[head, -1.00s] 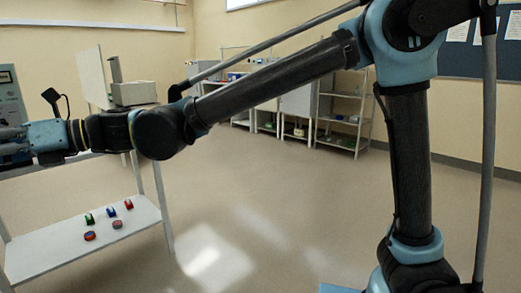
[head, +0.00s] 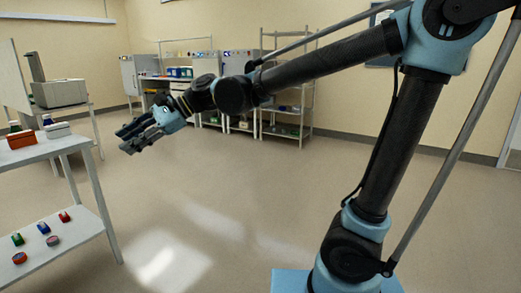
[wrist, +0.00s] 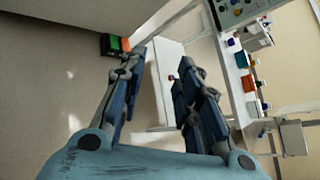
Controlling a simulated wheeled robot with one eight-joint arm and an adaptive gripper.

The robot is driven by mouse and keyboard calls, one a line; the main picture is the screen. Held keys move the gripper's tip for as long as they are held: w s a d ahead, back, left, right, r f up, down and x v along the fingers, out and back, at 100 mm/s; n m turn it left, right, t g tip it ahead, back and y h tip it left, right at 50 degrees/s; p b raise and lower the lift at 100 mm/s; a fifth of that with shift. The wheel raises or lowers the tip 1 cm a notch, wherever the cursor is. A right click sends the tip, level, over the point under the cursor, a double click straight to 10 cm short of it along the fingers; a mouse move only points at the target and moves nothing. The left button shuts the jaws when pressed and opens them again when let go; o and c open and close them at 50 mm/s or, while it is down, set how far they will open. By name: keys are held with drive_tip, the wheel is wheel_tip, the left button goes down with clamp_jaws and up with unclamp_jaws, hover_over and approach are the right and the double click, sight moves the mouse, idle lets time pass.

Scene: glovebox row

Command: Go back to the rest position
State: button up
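My gripper (head: 126,138) shows in the head view left of the middle. It is stretched out over open floor, to the right of the near white bench and clear of it. In the wrist view my gripper (wrist: 160,66) has its two dark fingers spread apart with nothing held between them. The rest position itself is not marked in any view.
A white bench (head: 58,146) stands at the left with a red-orange box (head: 21,140) and a white box (head: 58,130) on top. Small coloured pieces lie on its lower shelf (head: 72,241). Cabinets stand along the back wall. The middle floor is free.

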drive_tip(key=w+d+f+n+t+h, duration=0.15)
drive_tip(key=w+d+f, duration=0.3)
drive_tip(key=d, duration=0.55)
drive_tip(key=w+d+f+n+t+h, duration=0.1)
drive_tip(key=w+d+f+t+h, duration=0.25)
drive_tip(key=d, duration=0.65)
drive_tip(key=w+d+f+n+t, duration=0.15)
drive_tip(key=w+d+f, duration=0.4)
drive_tip(key=d, duration=0.55)
drive_tip(key=s+d+f+n+h, duration=0.1)
drive_tip(key=d+f, duration=0.3)
drive_tip(key=d, duration=0.5)
drive_tip(key=s+d+f+h, duration=0.3)
drive_tip(key=d+f, duration=0.2)
drive_tip(key=d, duration=0.4)
drive_tip(key=s+d+f+n+h, duration=0.1)
drive_tip(key=d+f, duration=0.3)
drive_tip(key=d, duration=0.5)
drive_tip(key=shift+s+f+n+h, duration=0.3)
drive_tip(key=shift+s+f+h, duration=0.05)
drive_tip(key=shift+s+h, duration=0.5)
drive_tip(key=shift+a+t, duration=0.1)
drive_tip(key=shift+t, duration=0.15)
